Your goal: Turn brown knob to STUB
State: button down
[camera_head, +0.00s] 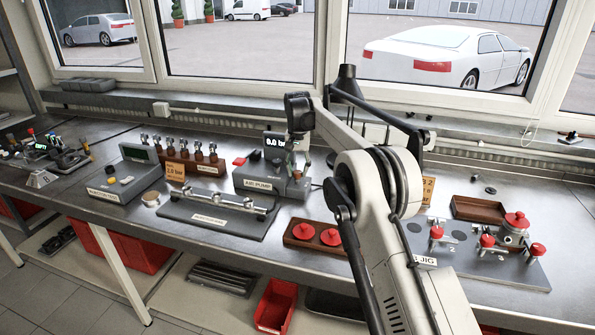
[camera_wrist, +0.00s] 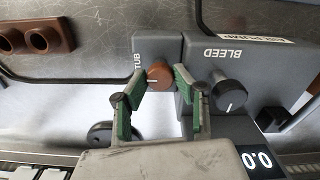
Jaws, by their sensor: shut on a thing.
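In the wrist view, the brown knob (camera_wrist: 159,74) sits on a grey housing (camera_wrist: 148,45). My gripper (camera_wrist: 161,77) has its two green-padded fingers closed around the knob, one on each side.
A black knob (camera_wrist: 229,92) marked BLEED stands right beside my gripper. The pump display (camera_head: 276,142) reads 0.0.

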aim_at(298, 172)
jog(key=c, duration=1.4)
grip_release()
jog(key=shift+o, duration=0.2)
notch_tip(298, 172, up, 12)
